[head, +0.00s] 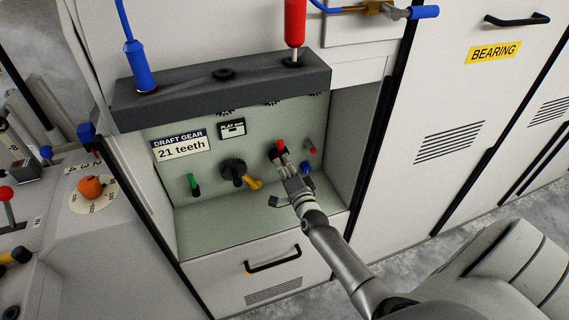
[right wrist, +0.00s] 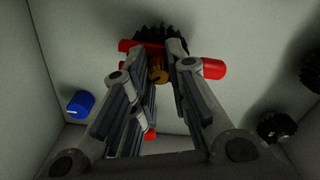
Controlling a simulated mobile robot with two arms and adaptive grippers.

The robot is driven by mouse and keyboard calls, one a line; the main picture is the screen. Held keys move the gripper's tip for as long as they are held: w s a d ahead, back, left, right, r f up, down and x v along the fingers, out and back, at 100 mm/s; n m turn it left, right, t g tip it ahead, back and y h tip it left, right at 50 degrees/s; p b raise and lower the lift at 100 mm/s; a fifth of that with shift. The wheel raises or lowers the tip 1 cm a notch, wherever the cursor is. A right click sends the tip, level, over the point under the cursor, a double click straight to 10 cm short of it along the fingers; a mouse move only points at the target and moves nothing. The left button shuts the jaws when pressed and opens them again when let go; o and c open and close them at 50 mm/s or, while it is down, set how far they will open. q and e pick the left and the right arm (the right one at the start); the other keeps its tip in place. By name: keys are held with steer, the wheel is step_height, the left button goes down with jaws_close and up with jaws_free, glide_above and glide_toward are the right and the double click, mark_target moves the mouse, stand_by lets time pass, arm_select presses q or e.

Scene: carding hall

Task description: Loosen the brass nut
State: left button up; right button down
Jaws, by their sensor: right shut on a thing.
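The brass nut (right wrist: 158,75) shows as a small gold-coloured piece between my right fingers in the right wrist view, in front of a dark toothed gear (right wrist: 160,36). Red bar ends (right wrist: 212,68) stick out on both sides of the fingers. My right gripper (right wrist: 159,68) is shut on the nut. In the head view my right gripper (head: 282,158) reaches into the open bay at the red handle (head: 280,146); there the fingers hide the nut. My left gripper is not in view.
The bay's back wall holds a green handle (head: 193,184), a dark gear (head: 233,168) with a yellow handle (head: 253,183), and a blue knob (head: 306,168). A dark ledge (head: 220,90) overhangs the bay.

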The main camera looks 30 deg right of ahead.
steer(key=n+p, duration=0.1)
steer(key=n, duration=0.4)
steer(key=shift+f+n, duration=0.1)
steer(key=shift+n, duration=0.2)
steer(key=n+p, duration=0.1)
steer(key=n, duration=0.8)
steer(key=shift+n+p, duration=0.3)
steer(key=shift+n, duration=2.7)
steer(key=c, duration=1.3)
jaws_free()
steer(key=shift+c, duration=0.2)
